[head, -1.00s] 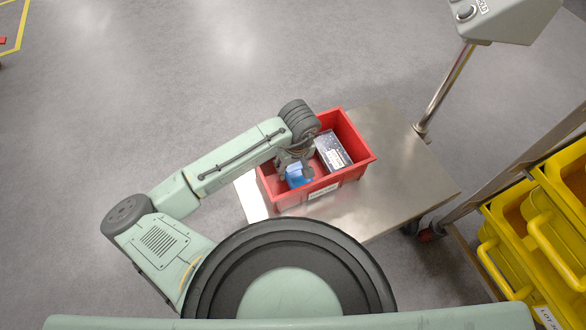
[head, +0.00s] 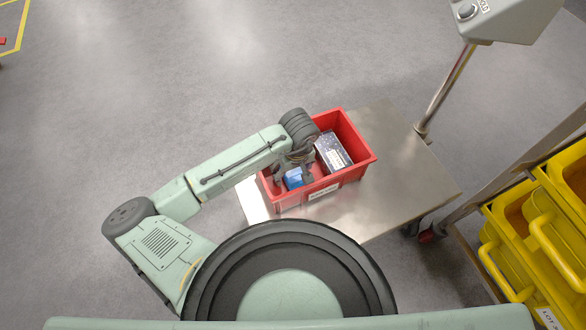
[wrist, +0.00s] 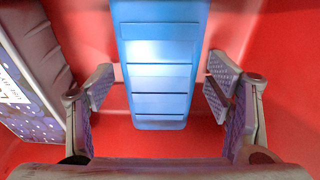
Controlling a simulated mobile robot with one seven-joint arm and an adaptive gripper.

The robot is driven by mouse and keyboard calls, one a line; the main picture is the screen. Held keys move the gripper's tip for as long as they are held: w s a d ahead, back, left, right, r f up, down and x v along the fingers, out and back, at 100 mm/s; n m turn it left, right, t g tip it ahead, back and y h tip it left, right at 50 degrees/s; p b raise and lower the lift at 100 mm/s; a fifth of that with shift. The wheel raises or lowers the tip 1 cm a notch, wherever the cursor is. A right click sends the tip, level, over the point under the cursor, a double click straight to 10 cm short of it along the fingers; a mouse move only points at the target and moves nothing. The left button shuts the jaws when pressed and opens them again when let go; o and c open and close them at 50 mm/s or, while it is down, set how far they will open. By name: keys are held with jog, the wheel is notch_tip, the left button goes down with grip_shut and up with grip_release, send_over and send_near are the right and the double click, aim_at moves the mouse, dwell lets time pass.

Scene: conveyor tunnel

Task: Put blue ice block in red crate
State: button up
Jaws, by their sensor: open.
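The blue ice block (head: 294,178) lies inside the red crate (head: 350,180), at the crate's left end in the head view. In the wrist view the ridged blue ice block (wrist: 160,75) rests on the red crate floor (wrist: 245,140). My gripper (head: 293,174) is inside the crate, over the block. In the wrist view my open gripper (wrist: 160,88) has one finger on each side of the block, with a gap on both sides. In the head view my wrist hides part of the block.
A dark box with a white label (head: 333,152) sits in the crate's right part; it also shows at left in the wrist view (wrist: 30,85). The crate stands on a metal cart (head: 410,175). Yellow bins (head: 535,235) fill a rack at right. The cart top right of the crate is clear.

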aim_at(295, 175)
notch_tip(295, 175, up, 12)
jog(key=s+p, duration=0.1)
jog(key=p, duration=0.1)
jog(key=shift+s+d, duration=0.3)
jog(key=shift+s, duration=0.05)
jog(key=shift+r, duration=0.1)
